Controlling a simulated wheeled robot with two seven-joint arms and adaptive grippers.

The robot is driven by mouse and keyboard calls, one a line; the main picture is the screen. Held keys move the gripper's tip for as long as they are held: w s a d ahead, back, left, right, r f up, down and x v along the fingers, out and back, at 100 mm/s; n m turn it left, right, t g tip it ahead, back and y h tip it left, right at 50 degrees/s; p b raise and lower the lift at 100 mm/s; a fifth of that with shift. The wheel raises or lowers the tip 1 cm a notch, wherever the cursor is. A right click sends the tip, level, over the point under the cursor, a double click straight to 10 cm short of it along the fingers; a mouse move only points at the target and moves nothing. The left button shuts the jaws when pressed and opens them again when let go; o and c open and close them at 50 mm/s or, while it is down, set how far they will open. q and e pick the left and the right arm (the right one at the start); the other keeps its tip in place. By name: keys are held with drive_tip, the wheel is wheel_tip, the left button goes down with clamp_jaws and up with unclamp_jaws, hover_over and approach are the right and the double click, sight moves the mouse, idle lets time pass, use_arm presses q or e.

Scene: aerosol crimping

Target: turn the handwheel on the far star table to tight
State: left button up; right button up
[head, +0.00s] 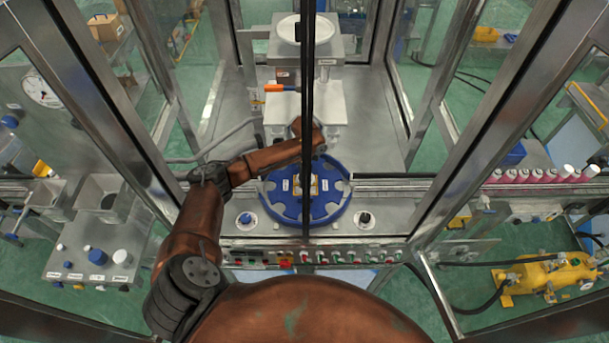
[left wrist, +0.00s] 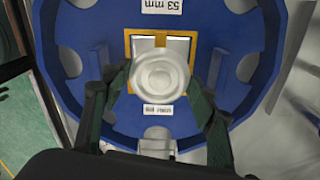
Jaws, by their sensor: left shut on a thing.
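In the left wrist view a blue star table (left wrist: 225,35) with notched edges fills most of the picture. A pale round handwheel (left wrist: 160,78) with concentric rings sits near its middle, over a yellow-framed plate. My left gripper (left wrist: 160,84) is shut on the handwheel, with one dark finger on each side. How tight the wheel is cannot be told. In the head view a blue star table (head: 273,207) lies under my left forearm, partly behind a dark vertical post. My left gripper's fingers cannot be made out there. My right gripper is not in view.
A metal frame with clear panels and a dark post (head: 308,100) surrounds the work area. A white machine (head: 320,105) stands behind the table. A panel of buttons (head: 320,257) runs along the front. Pink-and-white cans (head: 530,175) stand at the right.

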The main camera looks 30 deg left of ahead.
use_arm(q)
drive_tip(key=shift+d, duration=0.1)
drive_tip(key=o, duration=1.2)
drive_tip(key=shift+c, duration=0.2)
drive_tip(key=shift+r, duration=3.75)
